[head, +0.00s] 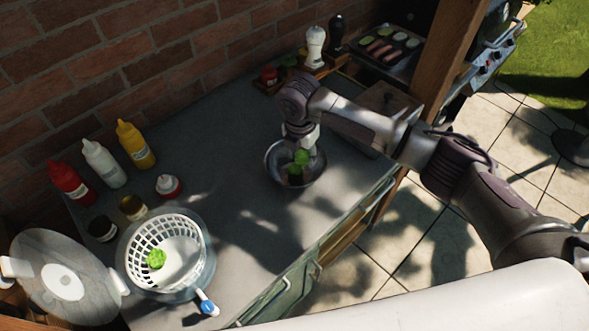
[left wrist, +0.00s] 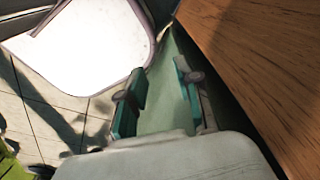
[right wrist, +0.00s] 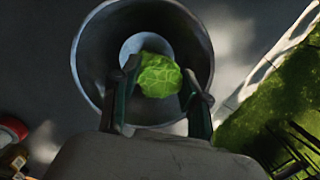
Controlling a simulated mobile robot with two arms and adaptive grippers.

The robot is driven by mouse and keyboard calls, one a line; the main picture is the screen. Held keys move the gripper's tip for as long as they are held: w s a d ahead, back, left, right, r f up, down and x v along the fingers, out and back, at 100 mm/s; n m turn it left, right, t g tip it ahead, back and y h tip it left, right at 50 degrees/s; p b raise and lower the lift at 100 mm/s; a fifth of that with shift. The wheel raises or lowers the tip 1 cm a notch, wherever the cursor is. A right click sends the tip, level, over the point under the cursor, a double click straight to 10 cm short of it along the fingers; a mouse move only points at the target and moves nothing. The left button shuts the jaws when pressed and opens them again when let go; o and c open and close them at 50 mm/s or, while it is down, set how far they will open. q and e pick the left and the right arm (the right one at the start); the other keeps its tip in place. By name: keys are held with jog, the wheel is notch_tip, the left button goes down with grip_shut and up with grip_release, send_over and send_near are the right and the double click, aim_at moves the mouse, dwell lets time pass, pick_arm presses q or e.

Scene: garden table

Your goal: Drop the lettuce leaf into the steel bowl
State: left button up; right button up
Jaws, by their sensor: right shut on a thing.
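The steel bowl (head: 270,166) stands on the grey counter, below my right gripper (head: 302,150). My right gripper is shut on a bright green lettuce leaf (head: 301,158), which is over the bowl's opening. In the right wrist view the leaf (right wrist: 160,77) sits between the two fingertips, with the bowl's rim (right wrist: 78,62) around it. How far the leaf is above the bowl's bottom is hard to tell. My left gripper (left wrist: 160,95) is open and empty in the left wrist view, away from the bowl.
A white salad spinner basket (head: 203,240) with another green leaf (head: 156,259) stands at the front left. Its lid (head: 40,285) lies left of it. Sauce bottles (head: 104,165) and small jars stand behind. A brick wall bounds the back.

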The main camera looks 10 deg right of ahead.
jog(key=o, duration=0.7)
jog(key=shift+o, duration=0.7)
pick_arm(q)
jog(key=shift+s, duration=0.55)
pick_arm(e)
notch_tip(320, 180, up, 12)
jog(key=s+a, duration=0.1)
